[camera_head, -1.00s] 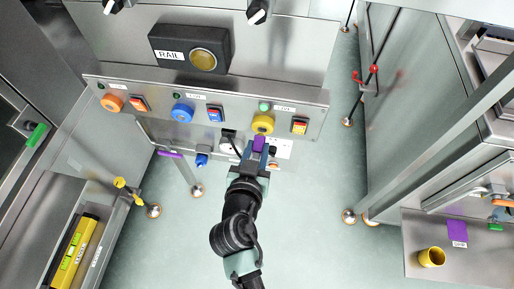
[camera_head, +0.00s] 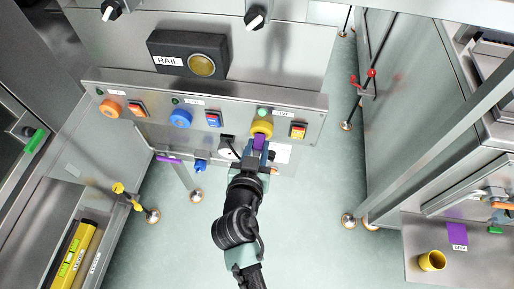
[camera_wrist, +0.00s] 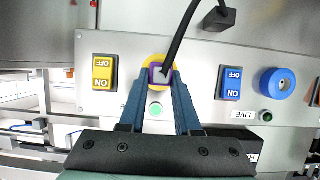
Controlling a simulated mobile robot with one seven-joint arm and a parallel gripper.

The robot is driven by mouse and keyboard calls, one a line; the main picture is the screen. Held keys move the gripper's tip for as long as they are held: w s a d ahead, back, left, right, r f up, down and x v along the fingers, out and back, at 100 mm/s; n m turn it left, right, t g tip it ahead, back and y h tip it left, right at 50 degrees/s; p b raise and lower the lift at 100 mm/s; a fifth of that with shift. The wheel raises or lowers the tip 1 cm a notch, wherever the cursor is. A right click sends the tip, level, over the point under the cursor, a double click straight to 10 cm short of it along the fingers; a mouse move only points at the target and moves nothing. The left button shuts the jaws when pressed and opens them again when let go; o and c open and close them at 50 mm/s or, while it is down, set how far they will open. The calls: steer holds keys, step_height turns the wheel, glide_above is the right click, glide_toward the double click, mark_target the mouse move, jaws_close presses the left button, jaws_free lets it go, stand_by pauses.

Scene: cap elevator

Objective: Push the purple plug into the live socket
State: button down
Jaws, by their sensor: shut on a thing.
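The purple plug (camera_head: 259,142) is between the fingers of my gripper (camera_head: 259,149), which is shut on it. In the wrist view the plug (camera_wrist: 161,74) lines up with the yellow socket (camera_wrist: 151,60), with a black cord running up from it. In the head view the plug's far end meets the lower edge of the yellow socket (camera_head: 262,127); I cannot tell how deep it sits. A bright green lamp (camera_head: 262,113) is above that socket. The blue socket (camera_head: 181,118) has a dark lamp. In the wrist view a "LIVE" label (camera_wrist: 243,115) is nearer the blue socket's lamp.
An orange socket (camera_head: 111,109) is at the panel's left. Coloured switches (camera_wrist: 231,83) stand beside the sockets. A black "RAIL" box (camera_head: 187,55) is above. A blue plug (camera_head: 200,165) hangs below the panel. A yellow cup (camera_head: 432,260) stands at right.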

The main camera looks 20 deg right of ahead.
steer(key=shift+w+d, duration=0.1)
steer(key=c, duration=0.5)
jaws_free()
steer(key=shift+c, duration=0.2)
steer(key=p+v, duration=0.1)
steer(key=v, duration=0.6)
stand_by(0.4)
stand_by(0.4)
